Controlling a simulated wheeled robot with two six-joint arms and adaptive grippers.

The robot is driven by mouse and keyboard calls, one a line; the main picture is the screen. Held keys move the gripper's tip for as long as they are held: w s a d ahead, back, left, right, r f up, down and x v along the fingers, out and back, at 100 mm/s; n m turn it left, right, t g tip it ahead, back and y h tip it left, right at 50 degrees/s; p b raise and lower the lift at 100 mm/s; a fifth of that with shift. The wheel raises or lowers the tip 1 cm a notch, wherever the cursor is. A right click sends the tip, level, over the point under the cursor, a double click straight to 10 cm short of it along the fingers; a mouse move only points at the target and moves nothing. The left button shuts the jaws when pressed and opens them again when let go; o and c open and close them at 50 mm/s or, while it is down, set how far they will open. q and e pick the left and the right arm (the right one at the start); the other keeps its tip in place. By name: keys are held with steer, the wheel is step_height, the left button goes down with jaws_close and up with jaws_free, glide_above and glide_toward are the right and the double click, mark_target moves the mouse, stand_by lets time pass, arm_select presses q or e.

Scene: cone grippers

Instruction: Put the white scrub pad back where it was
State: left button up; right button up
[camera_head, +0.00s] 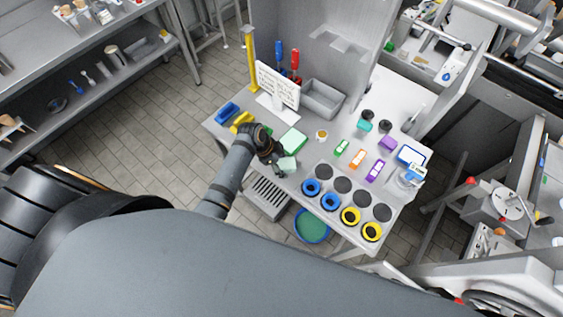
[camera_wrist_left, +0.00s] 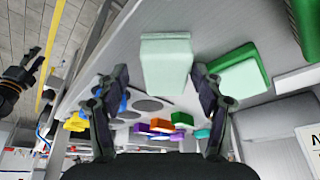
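The white scrub pad, a pale mint-white block, lies on the grey table near the front edge in the head view (camera_head: 288,164). In the left wrist view (camera_wrist_left: 166,62) it sits between and just beyond my fingertips. My left gripper (camera_head: 274,157) is open beside the pad; it shows in the left wrist view (camera_wrist_left: 160,88) with a gap between a finger and the pad. A green pad (camera_head: 293,140) lies just behind it and also shows in the left wrist view (camera_wrist_left: 238,76).
A sign on a stand (camera_head: 277,85) and a grey bin (camera_head: 322,98) stand at the back. Blue (camera_head: 228,112) and yellow (camera_head: 241,119) items lie left. Blue and yellow rings (camera_head: 330,202), coloured blocks (camera_head: 358,160) and a scale (camera_head: 411,158) fill the right side.

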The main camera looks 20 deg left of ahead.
mark_target(282, 163)
arm_select(q)
steer(key=shift+w, duration=0.15)
steer(key=shift+w+f, duration=0.1)
steer(key=shift+w, duration=0.15)
steer(key=b+v, duration=0.1)
steer(key=v, duration=0.3)
steer(key=shift+a+r, duration=0.15)
steer(key=shift+r, duration=0.05)
steer(key=b+v, duration=0.1)
steer(key=v, duration=0.6)
steer(key=shift+r, duration=0.35)
arm_select(e)
steer(key=shift+d+f, duration=0.25)
steer(key=shift+f, duration=0.85)
